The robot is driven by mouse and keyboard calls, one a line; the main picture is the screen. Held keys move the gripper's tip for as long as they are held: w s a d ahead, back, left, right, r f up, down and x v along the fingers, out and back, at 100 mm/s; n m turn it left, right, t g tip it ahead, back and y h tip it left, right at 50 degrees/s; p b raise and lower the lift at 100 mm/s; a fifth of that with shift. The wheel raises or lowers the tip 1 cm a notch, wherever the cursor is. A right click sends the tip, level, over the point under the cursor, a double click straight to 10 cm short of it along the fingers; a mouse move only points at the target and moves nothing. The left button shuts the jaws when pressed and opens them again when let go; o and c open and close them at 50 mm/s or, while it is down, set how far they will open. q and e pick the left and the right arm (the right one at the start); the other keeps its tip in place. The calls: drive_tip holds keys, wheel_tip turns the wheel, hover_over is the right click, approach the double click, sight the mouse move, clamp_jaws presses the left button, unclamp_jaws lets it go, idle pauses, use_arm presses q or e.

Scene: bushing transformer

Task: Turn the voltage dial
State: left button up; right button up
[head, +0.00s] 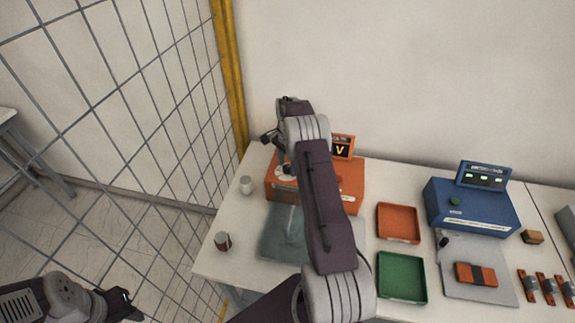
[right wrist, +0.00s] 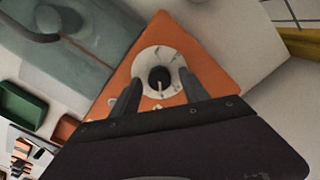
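The orange voltage unit (head: 350,190) stands at the back left of the table, with a small display reading "V" (head: 342,148). My right arm crosses in front of it and hides much of it. In the right wrist view the dial (right wrist: 159,78) is a black knob with a pale pointer on a round white face, on the unit's orange top (right wrist: 205,68). My right gripper (right wrist: 158,90) is open, its two fingers apart on either side of the knob; I cannot tell whether they touch it. My left gripper (head: 128,304) is at the lower left, away from the table.
A blue device (head: 470,207) with a lit display stands at the right. An orange tray (head: 398,222) and a green tray (head: 402,278) lie between. A wire fence (head: 120,110) borders the left.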

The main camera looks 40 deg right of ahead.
sight(288, 167)
drive_tip(key=shift+r+b, duration=0.3)
drive_tip(key=shift+r, duration=0.1)
wheel_tip(288, 167, up, 8)
drive_tip(key=b, duration=0.1)
drive_tip(key=shift+r, duration=0.1)
drive_tip(key=shift+s, duration=0.1)
idle(0.3)
